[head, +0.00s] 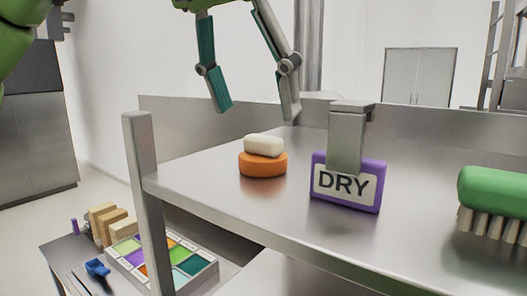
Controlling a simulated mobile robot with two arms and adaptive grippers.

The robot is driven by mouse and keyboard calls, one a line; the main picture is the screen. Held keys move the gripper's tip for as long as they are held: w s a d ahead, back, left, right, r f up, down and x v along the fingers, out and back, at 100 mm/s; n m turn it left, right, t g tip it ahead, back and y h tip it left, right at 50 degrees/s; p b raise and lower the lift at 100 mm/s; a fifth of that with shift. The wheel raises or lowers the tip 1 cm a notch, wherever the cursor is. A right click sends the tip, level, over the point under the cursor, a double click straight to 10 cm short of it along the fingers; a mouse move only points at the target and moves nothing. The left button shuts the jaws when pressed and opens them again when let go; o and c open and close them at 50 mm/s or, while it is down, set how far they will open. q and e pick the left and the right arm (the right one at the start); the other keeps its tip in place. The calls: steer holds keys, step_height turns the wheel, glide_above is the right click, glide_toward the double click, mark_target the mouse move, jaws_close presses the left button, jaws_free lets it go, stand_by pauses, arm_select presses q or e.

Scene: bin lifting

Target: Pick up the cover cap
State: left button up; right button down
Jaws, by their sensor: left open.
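No thing in view is plainly marked as the cover cap. The closest candidate is a round orange piece (262,164) on the steel shelf, with a white rounded block (263,146) resting on top of it. My left gripper (256,112) hangs from the top of the head view with its two fingers spread wide and nothing between them. Its fingertips show above the orange and white pieces in the picture, apart from them. The gripper's palm is mostly cut off by the top edge. My right gripper is out of view.
A purple DRY sign (346,195) with a metal bracket (347,140) stands right of the orange piece. A green brush (495,194) lies at the right edge. The shelf (200,178) has a corner post (143,190). A lower surface holds a coloured tray (205,279).

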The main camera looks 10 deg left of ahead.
mark_target(261, 137)
arm_select(q)
steer(key=shift+x, duration=0.9)
steer(key=shift+f, duration=0.15)
steer(key=x, duration=0.4)
steer(key=shift+s+d, duration=0.1)
steer(key=shift+s, duration=0.3)
steer(key=shift+w+f, duration=0.3)
steer(key=shift+f, duration=0.2)
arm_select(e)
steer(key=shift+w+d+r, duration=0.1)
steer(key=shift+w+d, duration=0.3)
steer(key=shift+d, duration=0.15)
arm_select(q)
steer(key=shift+s+r, duration=0.1)
steer(key=shift+s, duration=0.05)
steer(key=c, duration=1.1)
